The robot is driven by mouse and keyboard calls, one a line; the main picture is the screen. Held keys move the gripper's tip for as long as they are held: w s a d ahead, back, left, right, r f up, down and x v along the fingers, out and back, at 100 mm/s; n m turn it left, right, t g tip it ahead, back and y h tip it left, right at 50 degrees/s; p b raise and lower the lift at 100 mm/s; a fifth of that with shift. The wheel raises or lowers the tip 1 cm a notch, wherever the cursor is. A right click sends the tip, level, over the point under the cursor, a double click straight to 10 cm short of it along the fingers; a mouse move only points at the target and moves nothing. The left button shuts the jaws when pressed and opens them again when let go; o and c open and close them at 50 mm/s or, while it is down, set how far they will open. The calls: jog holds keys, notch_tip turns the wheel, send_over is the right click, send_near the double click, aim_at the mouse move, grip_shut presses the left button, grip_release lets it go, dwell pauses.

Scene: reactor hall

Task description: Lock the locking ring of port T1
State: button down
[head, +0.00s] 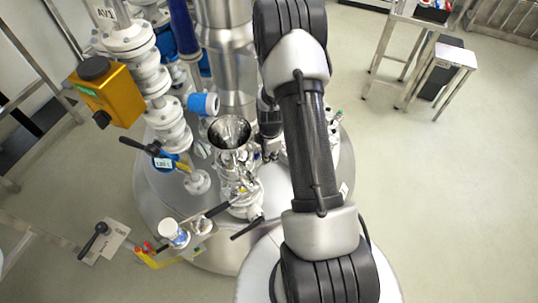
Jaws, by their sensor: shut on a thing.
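The reactor lid (160,206) is a round steel top crowded with ports and valves. I cannot read a T1 label, and I cannot single out port T1 or its locking ring. My gripper (270,152) shows only in part, low over the lid just right of the steel funnel, with my forearm covering much of the area to its right. It is shut on a small fitting there. Its fingertips and the held part are too small and dark to make out clearly.
The steel funnel (229,132) stands close left of my gripper. A valve stack (150,75) with a yellow actuator box (107,91) rises at the left. Black-handled valves sit at the lid's front.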

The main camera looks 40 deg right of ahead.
jog(key=s+m, duration=0.1)
jog(key=s+a+m, duration=0.1)
jog(key=m, duration=0.1)
jog(key=shift+s+a+p, duration=0.3)
jog(key=shift+s+p, duration=0.05)
jog(key=shift+s, duration=0.05)
jog(key=c, duration=1.6)
grip_release()
jog(key=shift+c, duration=0.2)
